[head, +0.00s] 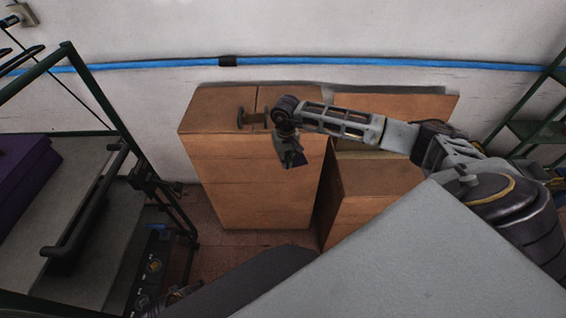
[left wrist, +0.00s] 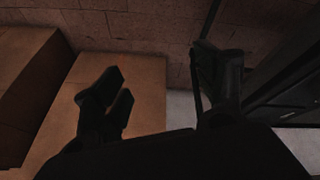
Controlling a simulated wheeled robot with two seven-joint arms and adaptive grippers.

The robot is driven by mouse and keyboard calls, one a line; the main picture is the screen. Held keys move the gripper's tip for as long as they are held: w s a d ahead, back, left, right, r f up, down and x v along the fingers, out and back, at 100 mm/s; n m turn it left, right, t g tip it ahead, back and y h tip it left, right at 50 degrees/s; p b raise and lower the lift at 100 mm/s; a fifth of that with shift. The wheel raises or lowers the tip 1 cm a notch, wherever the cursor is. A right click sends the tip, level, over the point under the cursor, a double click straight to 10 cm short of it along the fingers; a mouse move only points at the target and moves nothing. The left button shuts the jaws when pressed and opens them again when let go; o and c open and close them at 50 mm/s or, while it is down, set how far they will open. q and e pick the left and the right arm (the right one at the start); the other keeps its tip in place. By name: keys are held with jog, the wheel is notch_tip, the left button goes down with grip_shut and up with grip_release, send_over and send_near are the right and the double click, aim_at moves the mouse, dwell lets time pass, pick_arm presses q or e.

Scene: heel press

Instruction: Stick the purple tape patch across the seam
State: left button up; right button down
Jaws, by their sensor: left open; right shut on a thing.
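A tall brown carton (head: 240,180) stands against the wall. A thin dark seam line (head: 257,98) runs front to back across its top. I cannot make out a purple tape patch in either view. My right gripper (head: 291,153) hangs at the carton's upper front edge, right of the seam. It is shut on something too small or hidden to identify. A small dark brown piece (head: 252,117) shows beside my right wrist, near the seam's front end; I cannot tell whether it touches the carton. My left gripper (left wrist: 165,88) is open, its dark fingers wide apart and nothing visible between them.
A lower brown carton (head: 370,185) stands at the right, under my right arm. A dark metal rack or cart (head: 95,85) with a purple box (head: 25,180) is at the left. A blue pipe (head: 330,63) crosses the wall. A green shelf (head: 540,125) is at far right.

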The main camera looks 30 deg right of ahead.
jog(key=r+m+p, duration=0.1)
jog(key=r, duration=0.1)
jog(key=d+r+m+p, duration=0.1)
jog(key=r, duration=0.1)
jog(key=d+r+m+p, duration=0.1)
jog(key=r, duration=0.1)
jog(key=shift+w+d+r+p, duration=0.1)
jog(key=shift+d+r+p, duration=0.05)
jog(key=shift+r+p, duration=0.15)
pick_arm(q)
jog(key=s+a+f+g, duration=0.1)
jog(key=s+a+f, duration=0.2)
jog(key=s+f, duration=0.4)
jog(key=s+a+f+g+y+p, duration=0.1)
jog(key=s+a+f, duration=0.2)
jog(key=s, duration=1)
jog(key=s+a+f+g+y, duration=0.1)
jog(key=s+a+f, duration=0.3)
jog(key=s+f, duration=0.6)
jog(key=shift+s+f+m, duration=0.3)
jog(key=shift+s, duration=0.15)
pick_arm(e)
notch_tip(320, 180, up, 8)
jog(key=w+d+m, duration=0.1)
jog(key=d+m, duration=0.1)
jog(key=m, duration=3.3)
jog(key=shift+d, duration=0.15)
